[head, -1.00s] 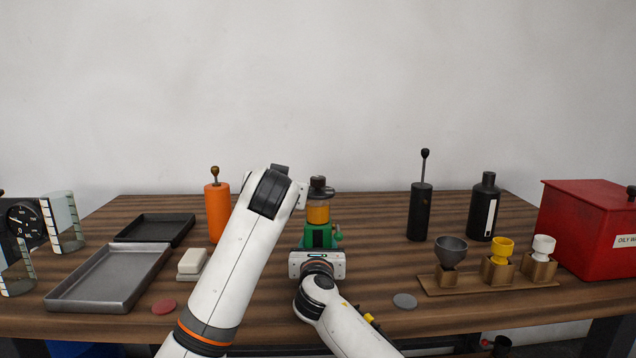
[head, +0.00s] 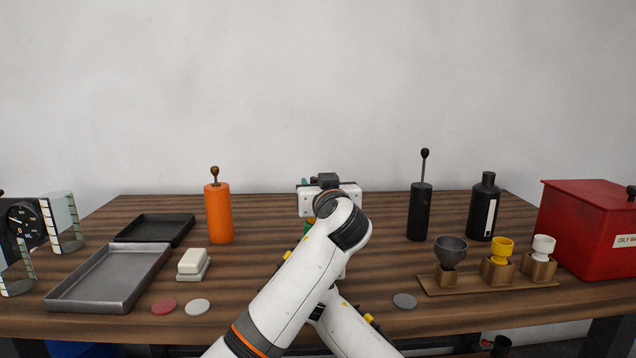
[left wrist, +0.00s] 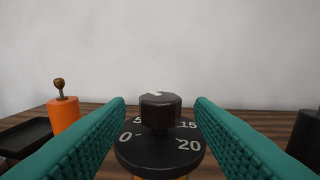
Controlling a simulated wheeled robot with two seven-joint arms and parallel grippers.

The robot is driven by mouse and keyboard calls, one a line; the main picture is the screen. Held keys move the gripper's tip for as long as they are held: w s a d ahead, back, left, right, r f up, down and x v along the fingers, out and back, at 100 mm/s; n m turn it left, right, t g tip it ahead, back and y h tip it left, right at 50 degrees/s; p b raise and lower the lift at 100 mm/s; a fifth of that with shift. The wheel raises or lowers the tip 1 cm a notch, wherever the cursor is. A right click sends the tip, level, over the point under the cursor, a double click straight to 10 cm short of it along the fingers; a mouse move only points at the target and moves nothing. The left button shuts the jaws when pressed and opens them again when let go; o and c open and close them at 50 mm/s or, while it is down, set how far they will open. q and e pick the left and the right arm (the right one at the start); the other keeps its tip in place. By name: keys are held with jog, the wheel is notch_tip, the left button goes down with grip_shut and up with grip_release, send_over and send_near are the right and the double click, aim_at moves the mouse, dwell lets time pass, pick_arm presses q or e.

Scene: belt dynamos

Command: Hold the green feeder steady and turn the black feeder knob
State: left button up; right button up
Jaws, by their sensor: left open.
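The black feeder knob (left wrist: 160,112) stands upright in the left wrist view, with a pale mark on its top. It sits above a black dial (left wrist: 160,152) with white numbers, including 0, 15 and 20. My left gripper (left wrist: 160,102) is open, its teal fingers on either side of the knob with gaps showing. In the head view, my left gripper's white body (head: 316,202) and arm cover most of the feeder. Only a sliver of the green feeder (head: 307,226) shows there. My right arm (head: 352,328) reaches in low beneath the left arm; its gripper is hidden.
An orange cylinder (head: 217,215) stands left of the feeder; a black cylinder (head: 420,213) and black bottle (head: 484,210) stand right. A grey tray (head: 108,284), white block (head: 194,261), cup rack (head: 486,284) and red box (head: 585,235) surround the work area. Discs lie near the front edge.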

pick_arm(q)
jog(key=shift+x, duration=1.35)
pick_arm(e)
jog(key=shift+f, duration=0.1)
pick_arm(q)
jog(key=c, duration=1)
jog(key=shift+o, duration=0.2)
jog(key=shift+h, duration=0.3)
jog(key=m+h, duration=0.2)
jog(key=shift+f+t+h, duration=0.15)
jog(key=shift+t+h, duration=0.15)
jog(key=shift+h, duration=0.1)
jog(key=m+h, duration=0.1)
jog(key=h, duration=0.1)
jog(key=m+h, duration=0.2)
jog(key=h, duration=0.1)
jog(key=shift+a+m, duration=0.1)
jog(key=shift+m, duration=0.2)
jog(key=shift+m+g+h, duration=0.75)
jog(key=shift+m+h, duration=0.25)
jog(key=shift+h, duration=0.5)
jog(key=shift+m+g+h, duration=0.75)
jog(key=shift+m+h, duration=0.25)
jog(key=shift+h, duration=0.8)
